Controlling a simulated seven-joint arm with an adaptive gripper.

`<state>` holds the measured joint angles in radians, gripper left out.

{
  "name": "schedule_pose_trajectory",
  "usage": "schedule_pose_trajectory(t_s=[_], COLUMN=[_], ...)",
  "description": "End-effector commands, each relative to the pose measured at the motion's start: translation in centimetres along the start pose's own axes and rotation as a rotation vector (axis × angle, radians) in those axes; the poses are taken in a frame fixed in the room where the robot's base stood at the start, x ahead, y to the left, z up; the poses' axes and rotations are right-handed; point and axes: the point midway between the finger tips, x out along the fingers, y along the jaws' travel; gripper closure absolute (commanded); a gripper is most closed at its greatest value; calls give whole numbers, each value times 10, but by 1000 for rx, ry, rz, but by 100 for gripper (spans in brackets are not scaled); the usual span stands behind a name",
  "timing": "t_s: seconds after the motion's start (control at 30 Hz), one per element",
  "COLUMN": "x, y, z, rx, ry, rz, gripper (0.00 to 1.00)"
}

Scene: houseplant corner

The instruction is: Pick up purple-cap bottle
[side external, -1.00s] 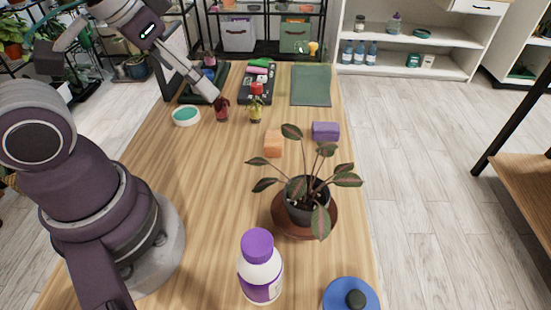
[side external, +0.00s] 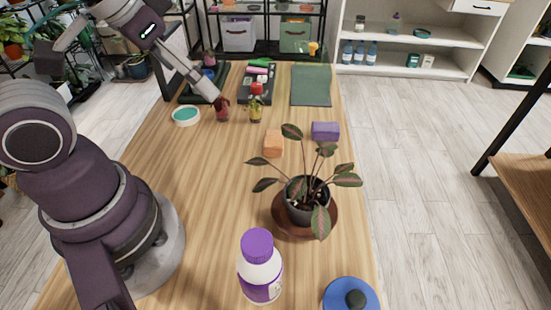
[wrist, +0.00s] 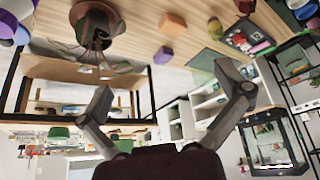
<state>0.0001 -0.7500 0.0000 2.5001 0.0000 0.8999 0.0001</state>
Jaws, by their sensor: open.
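The purple-cap bottle (side external: 261,268) is white with a purple cap and a purple-and-white label. It stands upright at the near end of the wooden table, in front of the potted plant, in the side external view. My gripper (wrist: 163,80) is open and empty in the wrist view, its two dark fingers spread wide with the room behind them. In the side external view my arm reaches across the upper left, well away from the bottle. White, purple and blue shapes are cut off at the wrist view's upper left corner; I cannot tell for sure which is the bottle.
A potted plant (side external: 307,203) stands on a brown saucer (side external: 281,226) behind the bottle. A blue lid-like disc (side external: 336,290) with a dark knob lies to its right. Farther back are an orange block (side external: 273,144), a purple block (side external: 325,131) and small bottles. The table left of the plant is clear.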

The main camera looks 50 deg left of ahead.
Motion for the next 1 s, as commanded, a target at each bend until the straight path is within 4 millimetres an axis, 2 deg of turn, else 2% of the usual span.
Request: schedule_pose_trajectory(t_s=[0.03, 0.23, 0.57, 0.67, 0.77, 0.83, 0.9, 1.0], x=[0, 0, 0, -1, -7, -13, -19, -24], y=[0, 0, 4, 38, 90, 122, 145, 162], z=[0, 0, -1, -4, 2, 13, 26, 39], rx=[0, 0, 36, 309, 759, 1063, 1312, 1516], ry=[0, 0, -8, -74, -159, -206, -238, -260], rz=[0, 0, 14, 113, 266, 365, 443, 506], gripper=[6, 32, 34, 34, 34, 34, 34, 34])
